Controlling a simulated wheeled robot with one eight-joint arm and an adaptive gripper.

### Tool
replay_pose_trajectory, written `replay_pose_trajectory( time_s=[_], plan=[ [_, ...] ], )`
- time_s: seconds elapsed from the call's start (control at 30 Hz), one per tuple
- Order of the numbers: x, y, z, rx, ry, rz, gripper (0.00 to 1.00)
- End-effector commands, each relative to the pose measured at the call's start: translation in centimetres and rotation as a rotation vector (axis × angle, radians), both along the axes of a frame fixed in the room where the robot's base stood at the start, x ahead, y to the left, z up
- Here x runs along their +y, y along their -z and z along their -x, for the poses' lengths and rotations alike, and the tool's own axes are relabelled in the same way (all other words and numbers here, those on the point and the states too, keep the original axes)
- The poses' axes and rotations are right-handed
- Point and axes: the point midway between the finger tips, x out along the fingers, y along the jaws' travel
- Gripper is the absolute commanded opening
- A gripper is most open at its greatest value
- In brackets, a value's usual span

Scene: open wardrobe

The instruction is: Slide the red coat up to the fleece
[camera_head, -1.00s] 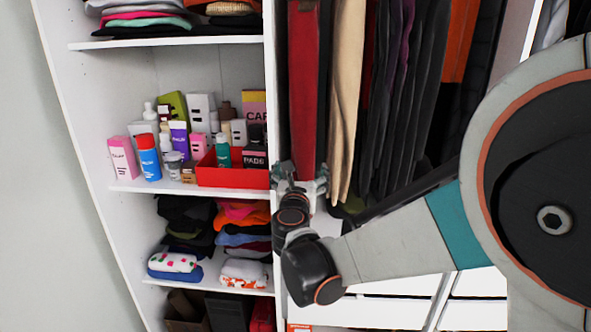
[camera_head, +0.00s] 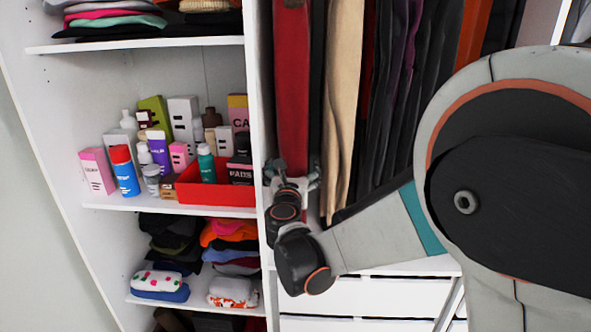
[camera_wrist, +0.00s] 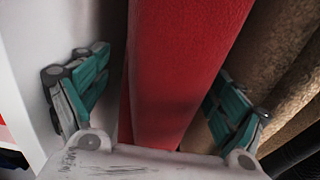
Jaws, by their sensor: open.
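The red coat (camera_head: 292,90) hangs at the left end of the hanging section, close to the white divider. It fills the middle of the wrist view (camera_wrist: 185,60). My gripper (camera_head: 292,172) is at the coat's lower part and is open. In the wrist view one teal-padded finger is on each side of the coat, with a gap visible on the left. A tan, fuzzy garment, which looks like the fleece (camera_head: 343,95), hangs just right of the coat. It also shows in the wrist view (camera_wrist: 285,50), behind the right finger.
The white divider (camera_head: 256,110) stands close on the left of my gripper. Shelves left of it hold bottles, boxes, a red tray (camera_head: 215,193) and folded clothes. Several dark garments (camera_head: 400,100) hang right of the tan one. White drawers (camera_head: 370,297) lie below.

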Motion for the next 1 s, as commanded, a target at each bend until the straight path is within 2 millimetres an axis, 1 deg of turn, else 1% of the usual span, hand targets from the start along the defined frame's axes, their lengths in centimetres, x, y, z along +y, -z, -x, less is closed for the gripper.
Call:
replay_pose_trajectory(
  time_s=[0.37,0.4,0.47,0.5,0.67,0.7,0.73,1.0],
  plan=[
    [0.14,0.01,-0.11,0.0,-0.002,0.0,0.89],
    [0.14,0.01,-0.11,0.0,-0.001,0.0,0.8],
    [0.13,0.01,-0.11,0.0,-0.001,0.0,0.66],
    [0.13,0.01,-0.11,0.0,-0.001,0.0,0.57],
    [0.13,0.0,-0.11,0.0,-0.001,0.0,0.21],
    [0.13,0.0,-0.11,0.0,-0.001,0.0,0.12],
    [0.12,0.0,-0.11,0.0,-0.001,0.0,0.06],
    [-0.19,-0.01,-0.12,0.0,-0.001,0.0,0.06]
  ],
)
